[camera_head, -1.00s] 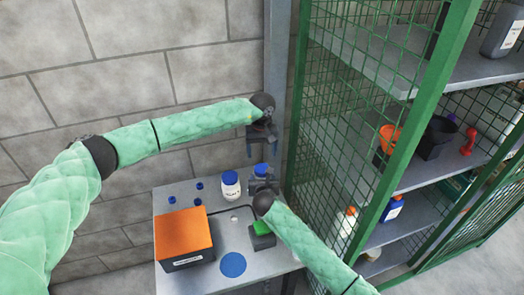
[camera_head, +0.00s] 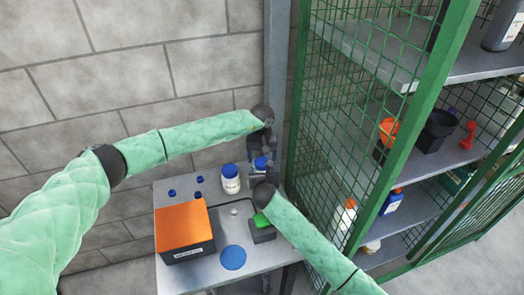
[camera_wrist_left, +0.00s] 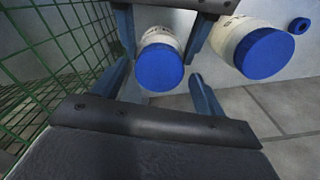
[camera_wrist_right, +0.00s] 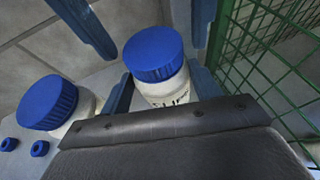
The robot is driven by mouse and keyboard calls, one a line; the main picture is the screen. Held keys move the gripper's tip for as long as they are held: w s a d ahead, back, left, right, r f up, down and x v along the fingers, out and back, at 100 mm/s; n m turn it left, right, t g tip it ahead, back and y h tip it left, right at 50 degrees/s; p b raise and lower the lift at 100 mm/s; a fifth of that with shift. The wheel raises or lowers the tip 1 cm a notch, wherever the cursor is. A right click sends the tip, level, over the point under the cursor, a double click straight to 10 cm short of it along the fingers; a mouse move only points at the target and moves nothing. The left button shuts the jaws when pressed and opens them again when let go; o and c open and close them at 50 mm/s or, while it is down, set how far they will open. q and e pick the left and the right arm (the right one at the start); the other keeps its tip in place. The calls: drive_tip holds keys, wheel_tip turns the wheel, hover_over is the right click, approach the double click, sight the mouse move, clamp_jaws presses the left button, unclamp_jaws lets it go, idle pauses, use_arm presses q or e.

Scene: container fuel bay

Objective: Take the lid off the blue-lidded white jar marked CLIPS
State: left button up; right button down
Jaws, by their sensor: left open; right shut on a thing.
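The white jar with a blue lid (camera_head: 261,162) stands upright at the back right of the table. In the right wrist view its partly hidden label on the jar body (camera_wrist_right: 172,95) appears to read CLIPS. My right gripper (camera_head: 262,180) is shut on the jar body, below the lid. My left gripper (camera_head: 262,148) is open just above the jar, its fingers pointing down. In the left wrist view the blue lid (camera_wrist_left: 160,67) lies between the open left fingers, apart from them. The lid is on the jar.
A second blue-lidded white jar (camera_head: 231,180) stands close to the left. An orange-topped box (camera_head: 184,232), a blue disc (camera_head: 233,257) and a green-topped block (camera_head: 262,224) are on the table. A green mesh cage (camera_head: 345,130) rises close on the right.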

use_arm(q)
drive_tip(key=shift+f, duration=0.45)
use_arm(e)
drive_tip(key=shift+f, duration=0.15)
use_arm(q)
drive_tip(key=c, duration=1)
